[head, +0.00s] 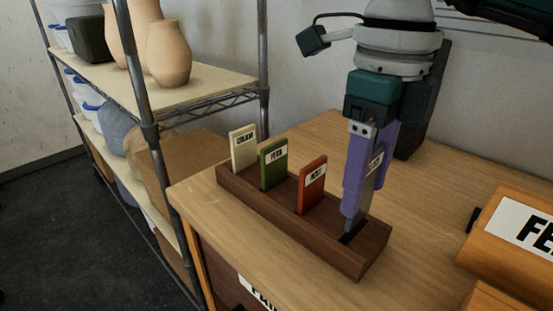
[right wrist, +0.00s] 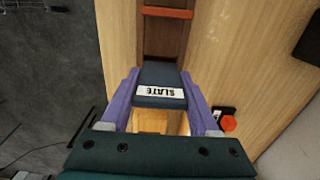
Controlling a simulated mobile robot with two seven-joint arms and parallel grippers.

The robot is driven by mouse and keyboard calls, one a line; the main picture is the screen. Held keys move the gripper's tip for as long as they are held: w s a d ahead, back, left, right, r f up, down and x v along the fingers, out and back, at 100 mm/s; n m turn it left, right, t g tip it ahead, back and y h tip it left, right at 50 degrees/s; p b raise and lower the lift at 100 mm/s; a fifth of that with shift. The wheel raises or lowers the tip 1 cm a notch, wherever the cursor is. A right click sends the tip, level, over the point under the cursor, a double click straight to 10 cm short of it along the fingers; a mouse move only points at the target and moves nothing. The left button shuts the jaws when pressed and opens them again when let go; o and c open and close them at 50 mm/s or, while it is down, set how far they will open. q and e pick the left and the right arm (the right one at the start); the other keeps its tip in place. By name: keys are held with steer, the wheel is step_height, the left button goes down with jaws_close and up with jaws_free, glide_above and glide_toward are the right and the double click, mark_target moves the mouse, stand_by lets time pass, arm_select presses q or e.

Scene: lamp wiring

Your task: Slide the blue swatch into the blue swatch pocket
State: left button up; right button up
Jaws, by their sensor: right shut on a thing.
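The blue swatch (right wrist: 160,82) is a dark blue-grey card with a white label reading SLATE. It also shows partly in the head view (head: 370,192), upright. My right gripper (head: 361,190) is shut on it, one purple finger on each side in the right wrist view (right wrist: 161,92). The brown wooden rack (head: 283,222) stands on the bench. The swatch's lower end is at the dark blue swatch pocket (head: 352,235), at the rack's near right end. I cannot tell how far it is in; the finger hides part of it. My left gripper is not in view.
Cream (head: 243,147), green (head: 273,164) and red (head: 312,185) swatches stand in the rack's other pockets. An orange labelled box (head: 512,235) sits at the right. A metal shelf (head: 190,88) with vases stands left. The bench (head: 420,200) is clear between rack and box.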

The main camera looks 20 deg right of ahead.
mark_target(357, 221)
step_height(357, 221, down, 4)
steer(key=shift+f, duration=0.2)
steer(key=shift+f, duration=0.2)
steer(key=o, duration=1.4)
steer(key=shift+r, duration=0.1)
